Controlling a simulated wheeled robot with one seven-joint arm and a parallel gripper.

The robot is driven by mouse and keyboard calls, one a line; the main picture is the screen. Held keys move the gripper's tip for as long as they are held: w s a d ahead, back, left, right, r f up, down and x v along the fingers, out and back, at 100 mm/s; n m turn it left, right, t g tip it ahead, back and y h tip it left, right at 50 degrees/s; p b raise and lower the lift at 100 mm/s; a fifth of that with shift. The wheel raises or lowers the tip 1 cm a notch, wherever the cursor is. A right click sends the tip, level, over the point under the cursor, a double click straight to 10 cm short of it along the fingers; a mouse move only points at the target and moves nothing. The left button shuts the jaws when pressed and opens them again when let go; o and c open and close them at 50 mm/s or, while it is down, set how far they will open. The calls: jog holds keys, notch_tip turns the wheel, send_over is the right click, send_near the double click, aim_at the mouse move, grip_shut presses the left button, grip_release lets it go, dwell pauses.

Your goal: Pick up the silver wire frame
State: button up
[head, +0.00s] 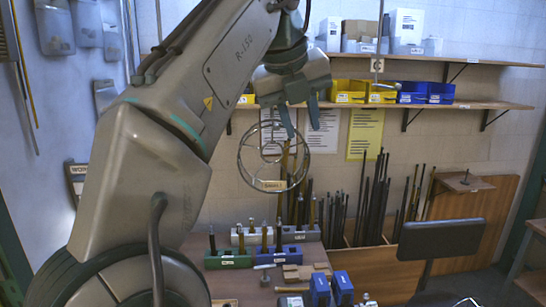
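The silver wire frame (239,160) is a round cage of thin metal hoops with a smaller ring inside. It is in the middle of the head view, up in the air in front of the back wall, with no other support visible. My gripper (303,128) points down at its upper right edge.
A workbench (237,283) below holds labelled blocks, tools and blue boxes (319,289). Shelves (470,105) with yellow and blue bins are on the back wall. Dark rods (375,200) stand upright behind. A chair (440,240) is at the right.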

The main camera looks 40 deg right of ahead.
aim_at(306, 144)
jog(key=shift+x, duration=2.85)
jog(key=shift+c, duration=0.3)
grip_shut()
